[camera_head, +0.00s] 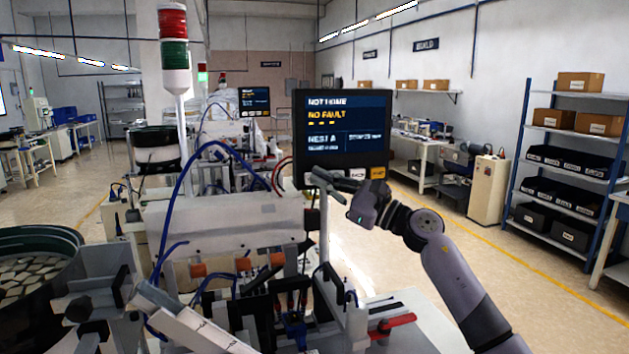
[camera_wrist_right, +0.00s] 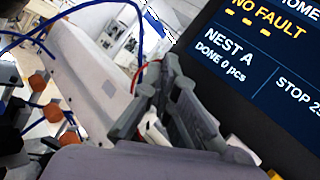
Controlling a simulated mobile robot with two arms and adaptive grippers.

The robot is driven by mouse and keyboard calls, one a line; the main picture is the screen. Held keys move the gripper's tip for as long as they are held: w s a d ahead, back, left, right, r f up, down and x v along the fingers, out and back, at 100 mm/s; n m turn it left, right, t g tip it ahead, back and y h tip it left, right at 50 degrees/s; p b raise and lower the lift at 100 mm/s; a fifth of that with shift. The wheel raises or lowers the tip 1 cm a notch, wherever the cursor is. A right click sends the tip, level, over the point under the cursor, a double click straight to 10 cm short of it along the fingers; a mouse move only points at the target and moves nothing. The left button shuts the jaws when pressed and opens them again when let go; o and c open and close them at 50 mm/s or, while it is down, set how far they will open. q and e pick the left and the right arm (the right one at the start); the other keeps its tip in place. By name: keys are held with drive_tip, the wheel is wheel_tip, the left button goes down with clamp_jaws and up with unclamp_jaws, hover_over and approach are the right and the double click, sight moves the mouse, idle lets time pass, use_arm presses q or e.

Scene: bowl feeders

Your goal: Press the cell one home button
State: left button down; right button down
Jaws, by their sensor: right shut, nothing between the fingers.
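The cell one screen (camera_head: 343,120) stands on a post and reads "NOT HOME" and "NO FAULT". Along its lower edge are a white button (camera_head: 356,173) and a yellow button (camera_head: 378,172); their labels are too small to read surely. My right gripper (camera_head: 318,178) is shut and empty at the screen's lower left edge, left of these buttons. I cannot tell if it touches the panel. In the right wrist view, the fingers (camera_wrist_right: 168,75) lie beside the screen (camera_wrist_right: 250,65). Any button behind the gripper is hidden. My left gripper is not in view.
A bowl feeder (camera_head: 40,245) stands at the left. Fixtures and blue hoses crowd the machine below the screen, with a red handle (camera_head: 393,325) at its right. A signal tower (camera_head: 174,50) rises behind. A shelf rack (camera_head: 570,150) stands right; the floor between is open.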

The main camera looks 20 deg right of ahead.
drive_tip(key=shift+w+b, duration=0.4)
drive_tip(key=shift+w, duration=0.15)
idle(0.4)
drive_tip(key=shift+s, duration=0.95)
drive_tip(key=s, duration=0.5)
drive_tip(key=shift+d, duration=0.1)
idle(0.3)
